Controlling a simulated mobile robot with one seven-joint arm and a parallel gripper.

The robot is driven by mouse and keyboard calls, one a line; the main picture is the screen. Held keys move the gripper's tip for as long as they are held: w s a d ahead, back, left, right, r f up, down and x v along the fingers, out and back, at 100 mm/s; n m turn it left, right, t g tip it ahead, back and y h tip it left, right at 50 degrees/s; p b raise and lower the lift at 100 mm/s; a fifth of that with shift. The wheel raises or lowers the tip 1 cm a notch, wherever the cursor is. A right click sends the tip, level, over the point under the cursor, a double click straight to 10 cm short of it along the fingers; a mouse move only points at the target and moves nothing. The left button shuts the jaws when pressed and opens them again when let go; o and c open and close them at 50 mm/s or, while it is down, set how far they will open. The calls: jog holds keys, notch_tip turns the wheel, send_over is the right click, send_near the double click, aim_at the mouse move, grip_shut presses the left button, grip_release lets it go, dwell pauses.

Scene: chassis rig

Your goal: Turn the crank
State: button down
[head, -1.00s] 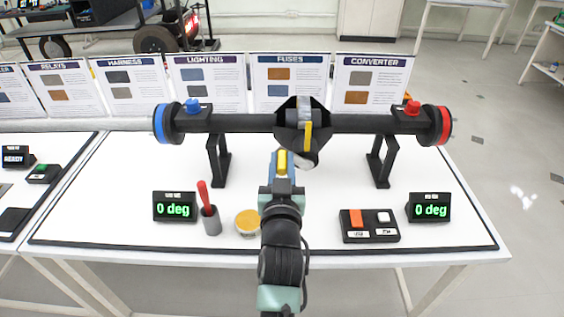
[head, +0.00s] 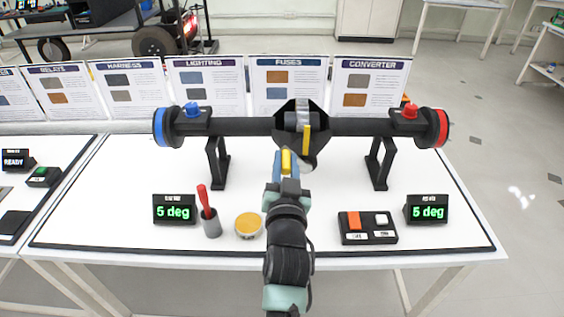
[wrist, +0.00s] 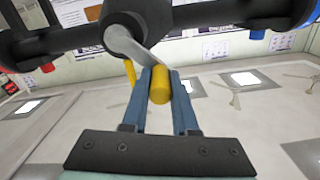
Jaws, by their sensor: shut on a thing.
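A black axle (head: 250,127) spans two black stands, with a blue-ringed hub (head: 161,125) at its left end and a red-ringed hub (head: 440,127) at its right. At its middle is a dark housing (head: 316,121) with a yellow mark. In the wrist view a grey crank arm (wrist: 150,53) leads from the round housing to a yellow handle (wrist: 160,85). My gripper (wrist: 160,92), with blue fingers, is shut on this handle. In the head view the gripper (head: 287,163) is below the housing. Left display (head: 174,209) and right display (head: 427,209) both read 5 deg.
A grey cup with a red tool (head: 210,215) and a yellow-topped round tin (head: 248,225) stand left of my arm. A black box with orange and white buttons (head: 368,227) is to the right. Posters (head: 289,87) line the back of the white table.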

jog(key=shift+d+r+m+p, duration=0.25)
jog(key=shift+d+m, duration=0.55)
jog(key=shift+m, duration=0.65)
jog(key=shift+d+r+m+p, duration=0.3)
jog(key=shift+d+m, duration=0.45)
jog(key=shift+m, duration=0.65)
jog(key=shift+d+r+m+p, duration=0.25)
jog(key=shift+d+m, duration=0.55)
jog(key=shift+m, duration=0.65)
jog(key=shift+d, duration=0.1)
jog(key=c, duration=0.7)
grip_release()
jog(key=s, duration=1.3)
jog(key=shift+p, duration=0.4)
